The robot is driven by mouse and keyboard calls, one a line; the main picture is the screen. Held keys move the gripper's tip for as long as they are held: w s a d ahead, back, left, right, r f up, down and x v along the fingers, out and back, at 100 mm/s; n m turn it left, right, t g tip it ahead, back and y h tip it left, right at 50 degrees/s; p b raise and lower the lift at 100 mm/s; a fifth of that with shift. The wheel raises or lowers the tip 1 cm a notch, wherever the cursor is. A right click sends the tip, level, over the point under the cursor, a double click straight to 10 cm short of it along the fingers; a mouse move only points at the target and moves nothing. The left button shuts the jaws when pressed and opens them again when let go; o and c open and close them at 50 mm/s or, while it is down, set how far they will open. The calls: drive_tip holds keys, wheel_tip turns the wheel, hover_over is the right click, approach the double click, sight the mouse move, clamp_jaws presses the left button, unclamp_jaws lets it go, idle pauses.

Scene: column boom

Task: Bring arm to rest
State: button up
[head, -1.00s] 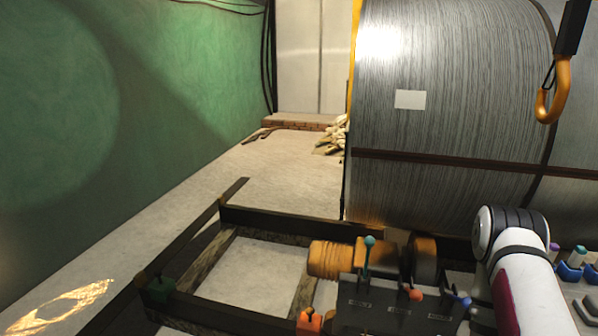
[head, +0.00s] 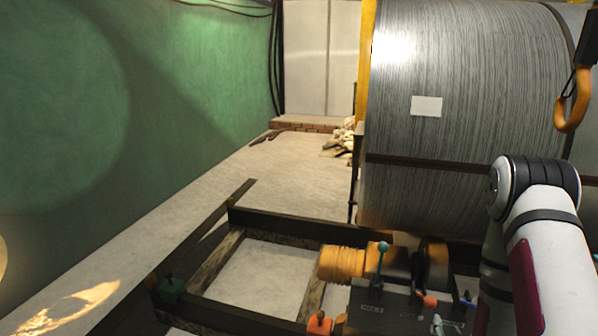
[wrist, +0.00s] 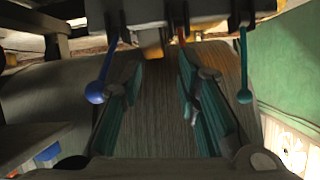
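My arm (head: 545,245), white with black bands and a maroon stripe, stands bent at the right of the head view. My gripper (wrist: 158,85) shows in the wrist view with two teal-padded fingers apart and nothing between them. A lever with a blue ball (wrist: 95,92) shows left of the fingers, and one with a teal ball (wrist: 245,96) right of them. In the head view, the lever panel (head: 372,300) lies left of my arm, with a teal-knobbed lever (head: 383,247) and an orange-red knob (head: 430,301). My arm hides what lies to its right.
A large cable drum (head: 460,125) fills the back right, with an orange hook (head: 572,105) hanging before it. An orange motor-like cylinder (head: 342,263) sits on a dark frame (head: 290,221). A green wall (head: 90,130) is at left; the floor (head: 290,175) between is mostly clear.

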drive_tip(key=w+a+r+n+g+y+p, duration=0.1)
drive_tip(key=w+a+r, duration=0.1)
drive_tip(key=r, duration=0.4)
drive_tip(key=w+a+r+n+g+y+p, duration=0.1)
drive_tip(key=r, duration=0.6)
drive_tip(key=s+a+r+g+p, duration=0.1)
drive_tip(key=s+a+r, duration=0.2)
drive_tip(key=r, duration=0.3)
drive_tip(key=s+a+r+g+p, duration=0.1)
drive_tip(key=s+a+r, duration=0.1)
drive_tip(key=r, duration=0.4)
drive_tip(key=s+a+r+n+g+p, duration=0.1)
drive_tip(key=s+r, duration=0.3)
drive_tip(key=s, duration=0.4)
drive_tip(key=s+a+r+n+g+y+p, duration=0.1)
drive_tip(key=s+a+r, duration=0.3)
drive_tip(key=s, duration=0.4)
drive_tip(key=s+a+r+n+g+y+p, duration=0.1)
drive_tip(key=s+a+r+g, duration=0.1)
drive_tip(key=s+r, duration=0.4)
drive_tip(key=s, duration=0.3)
drive_tip(key=shift+a+r, duration=0.25)
drive_tip(key=shift+a, duration=0.05)
